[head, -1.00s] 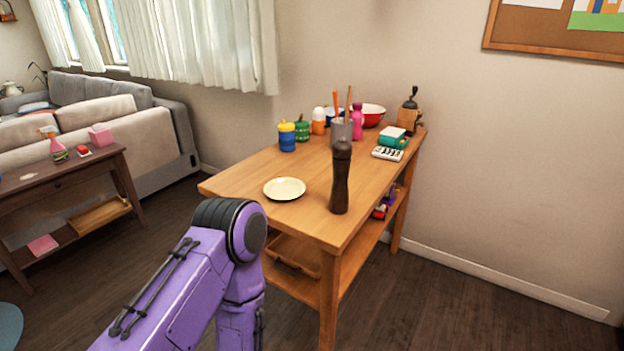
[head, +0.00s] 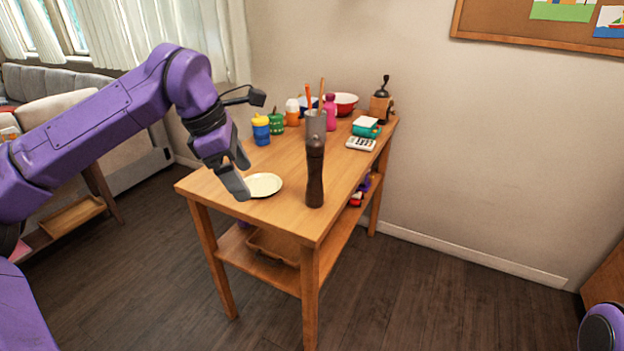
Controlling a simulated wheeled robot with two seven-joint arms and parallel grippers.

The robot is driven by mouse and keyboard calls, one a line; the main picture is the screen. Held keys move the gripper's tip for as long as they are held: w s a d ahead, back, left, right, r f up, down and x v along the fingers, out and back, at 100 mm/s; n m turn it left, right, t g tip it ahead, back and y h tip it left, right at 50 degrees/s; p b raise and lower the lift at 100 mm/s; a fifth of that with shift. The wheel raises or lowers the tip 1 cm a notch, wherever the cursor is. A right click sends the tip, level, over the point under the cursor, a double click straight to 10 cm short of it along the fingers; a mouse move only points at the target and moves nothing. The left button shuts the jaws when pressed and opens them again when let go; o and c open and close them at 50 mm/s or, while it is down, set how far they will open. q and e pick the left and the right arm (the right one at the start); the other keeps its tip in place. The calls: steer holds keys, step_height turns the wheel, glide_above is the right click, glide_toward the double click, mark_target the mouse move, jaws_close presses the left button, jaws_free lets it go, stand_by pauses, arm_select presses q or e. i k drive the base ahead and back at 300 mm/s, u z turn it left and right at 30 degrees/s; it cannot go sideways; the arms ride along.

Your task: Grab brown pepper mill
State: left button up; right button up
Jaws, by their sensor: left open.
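The brown pepper mill (head: 315,172) stands upright on the wooden table (head: 290,219), near its front right edge. It is tall and dark brown. My left gripper (head: 243,178) is open and empty, to the left of the mill and apart from it. In the picture its fingers overlap the left edge of the white plate (head: 265,185). My right gripper is not in view.
A grey cup with utensils (head: 316,125) stands just behind the mill. A blue and yellow cup (head: 261,131), a pink bottle (head: 330,112), a red bowl (head: 346,103) and a coffee grinder (head: 381,104) stand farther back. The tabletop around the mill's front is clear.

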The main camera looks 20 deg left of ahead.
mark_target(315, 193)
steer(key=i, duration=0.95)
steer(key=z, duration=0.05)
